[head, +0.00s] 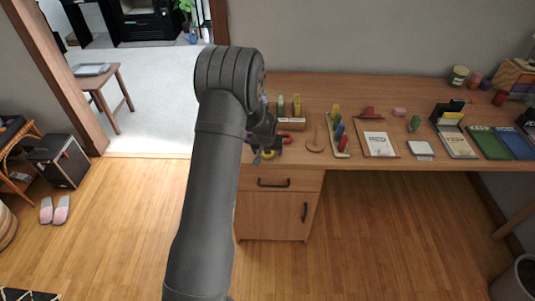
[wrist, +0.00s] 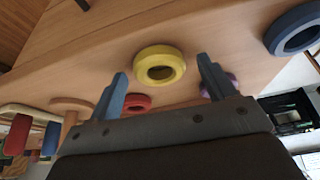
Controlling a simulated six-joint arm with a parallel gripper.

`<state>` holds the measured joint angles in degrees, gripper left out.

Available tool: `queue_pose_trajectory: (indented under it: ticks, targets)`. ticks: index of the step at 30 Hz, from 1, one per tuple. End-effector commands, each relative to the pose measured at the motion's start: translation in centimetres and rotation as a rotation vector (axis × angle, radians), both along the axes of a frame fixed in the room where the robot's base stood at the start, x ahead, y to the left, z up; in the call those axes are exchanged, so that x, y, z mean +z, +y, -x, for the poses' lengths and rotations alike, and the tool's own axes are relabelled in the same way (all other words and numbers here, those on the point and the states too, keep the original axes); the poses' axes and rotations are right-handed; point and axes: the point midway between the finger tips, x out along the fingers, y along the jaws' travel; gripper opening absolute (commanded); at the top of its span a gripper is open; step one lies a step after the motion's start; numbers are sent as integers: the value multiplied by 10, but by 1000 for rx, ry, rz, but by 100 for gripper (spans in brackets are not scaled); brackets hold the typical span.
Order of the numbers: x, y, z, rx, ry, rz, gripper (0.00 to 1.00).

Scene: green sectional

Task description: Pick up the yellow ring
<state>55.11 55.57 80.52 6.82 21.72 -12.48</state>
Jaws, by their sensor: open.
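The yellow ring (wrist: 160,54) lies flat on the wooden desk in the wrist view, its hole showing. My gripper (wrist: 161,72) has its two blue-grey fingers spread wide. The ring shows between and beyond the fingertips, with no visible contact. In the head view my gripper (head: 262,152) is at the desk's front left, mostly behind my arm.
Close by are a red ring (wrist: 137,101), a partly hidden purple ring (wrist: 233,79) and a blue-grey ring (wrist: 293,29). A wooden disc with a peg (head: 315,141) stands to the right on the desk (head: 350,89). A tray of coloured blocks (head: 342,151) lies beyond it.

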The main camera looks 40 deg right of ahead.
Motion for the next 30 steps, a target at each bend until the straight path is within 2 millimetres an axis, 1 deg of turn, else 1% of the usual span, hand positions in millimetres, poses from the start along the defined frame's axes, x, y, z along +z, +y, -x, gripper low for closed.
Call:
queue_pose_trajectory:
  ticks: [4,8,9,11,12,19,23,26,30]
  targets:
    - [0,0,0,0,0,0,76]
    - [1,0,0,0,0,0,51]
    - [1,0,0,0,0,0,43]
    - [1,0,0,0,0,0,31]
    - [1,0,0,0,0,0,29]
    - [1,0,0,0,-1,1,29]
    - [6,0,0,0,-1,1,29]
    - [15,-1,0,0,-2,2,29]
    - [37,-1,-1,0,-3,4,29]
